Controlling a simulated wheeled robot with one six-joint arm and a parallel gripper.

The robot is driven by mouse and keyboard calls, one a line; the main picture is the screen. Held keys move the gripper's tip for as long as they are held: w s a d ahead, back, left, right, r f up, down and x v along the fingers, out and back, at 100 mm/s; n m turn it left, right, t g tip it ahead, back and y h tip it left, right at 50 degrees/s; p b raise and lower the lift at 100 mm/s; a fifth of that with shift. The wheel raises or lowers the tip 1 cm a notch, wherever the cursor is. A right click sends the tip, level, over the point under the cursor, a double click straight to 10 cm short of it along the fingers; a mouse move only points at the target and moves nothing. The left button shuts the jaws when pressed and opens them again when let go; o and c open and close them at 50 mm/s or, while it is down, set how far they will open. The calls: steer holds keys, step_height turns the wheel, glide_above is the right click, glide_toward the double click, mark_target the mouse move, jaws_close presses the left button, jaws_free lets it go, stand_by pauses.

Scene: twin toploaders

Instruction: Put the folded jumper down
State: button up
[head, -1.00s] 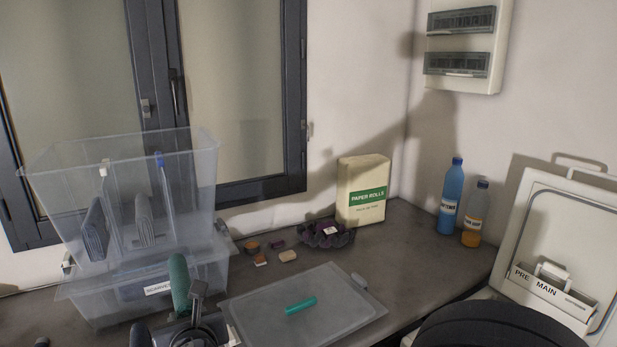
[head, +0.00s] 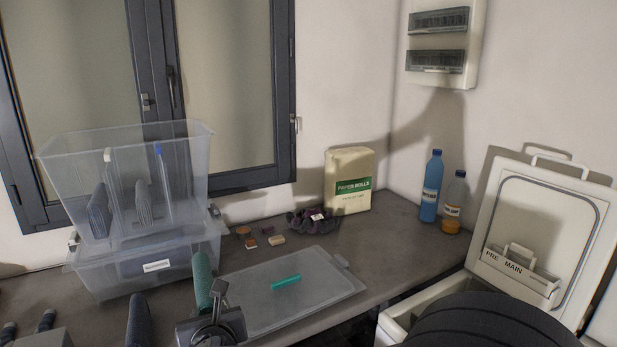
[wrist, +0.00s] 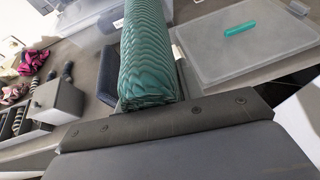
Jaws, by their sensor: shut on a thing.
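The folded jumper (head: 203,278) is a teal, ribbed roll held upright at my gripper (head: 212,308), low in the head view. In the wrist view the jumper (wrist: 147,55) rises from my gripper (wrist: 160,105), which is shut on its lower end. In the head view the jumper shows in front of the clear labelled box and left of the flat lid. Its lower end is hidden by the gripper. I cannot tell its exact height over the counter.
A clear open bin (head: 80,160) with dividers and folded grey items stands on a labelled box (head: 110,275). A translucent lid (head: 310,305) bears a small teal bar (head: 286,282). An open toploader (head: 400,322) is right.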

steer(key=w+d+f+m+h+b, duration=0.2)
steer(key=d+f, duration=0.4)
steer(key=d, duration=0.5)
steer(key=w+d+f+m+h+b, duration=0.2)
steer(key=d+f, duration=0.4)
steer(key=d, duration=0.5)
steer(key=w+d+f+m+h+b, duration=0.3)
steer(key=d+f+m+h, duration=0.1)
steer(key=d, duration=0.8)
step_height(320, 180, down, 2)
steer(key=shift+w+f+t+h, duration=0.15)
steer(key=shift+t+h, duration=0.15)
steer(key=shift+h, duration=0.2)
